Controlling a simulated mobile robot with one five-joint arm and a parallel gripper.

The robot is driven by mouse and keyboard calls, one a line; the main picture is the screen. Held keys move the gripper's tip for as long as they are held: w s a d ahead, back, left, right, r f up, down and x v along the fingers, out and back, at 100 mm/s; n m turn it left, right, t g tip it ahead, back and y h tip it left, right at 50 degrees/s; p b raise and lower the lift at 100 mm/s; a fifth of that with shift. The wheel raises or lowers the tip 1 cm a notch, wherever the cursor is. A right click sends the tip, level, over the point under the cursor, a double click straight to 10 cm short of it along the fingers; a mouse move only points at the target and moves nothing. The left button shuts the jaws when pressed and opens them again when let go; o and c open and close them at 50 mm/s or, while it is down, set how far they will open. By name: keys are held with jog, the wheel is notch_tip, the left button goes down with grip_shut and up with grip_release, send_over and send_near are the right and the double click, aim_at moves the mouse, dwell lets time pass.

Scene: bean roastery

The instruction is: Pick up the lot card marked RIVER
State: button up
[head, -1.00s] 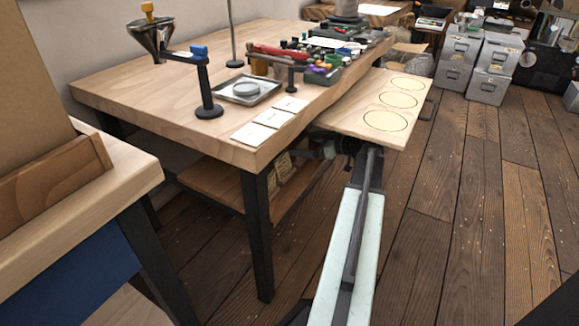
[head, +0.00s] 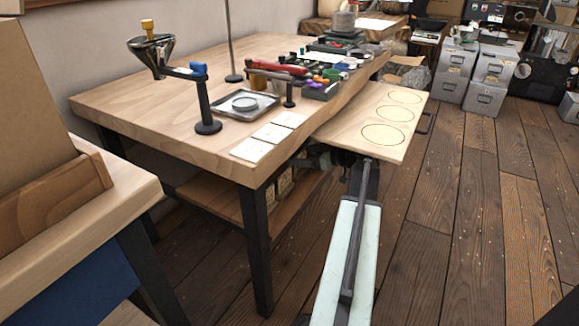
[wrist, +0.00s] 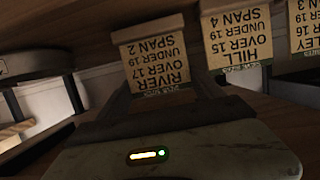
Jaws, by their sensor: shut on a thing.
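The RIVER card (wrist: 155,62) is tan with black print, upside down in the wrist view: "RIVER, OVER 17, UNDER 19, SPAN 2". My gripper (wrist: 168,94) is shut on it at its edge nearest the wrist camera. The HILL card (wrist: 238,42) hangs beside it to the right, apart from it. A third card (wrist: 305,28), with a name ending in "LEY", is cut off at the right edge. In the head view my gripper is hidden under the wooden table's (head: 160,100) edge, by the lower shelf.
The lower shelf (head: 205,192) holds tan items, partly hidden. A pull-out board (head: 370,95) with several circles juts out above my arm. The tabletop carries a metal tray (head: 215,112), white cards (head: 272,132) and small tools. Open wooden floor (head: 470,200) lies to the right.

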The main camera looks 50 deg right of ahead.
jog(key=s+d, duration=0.4)
jog(key=s, duration=1.3)
jog(key=shift+s+r, duration=0.2)
jog(key=shift+r, duration=0.1)
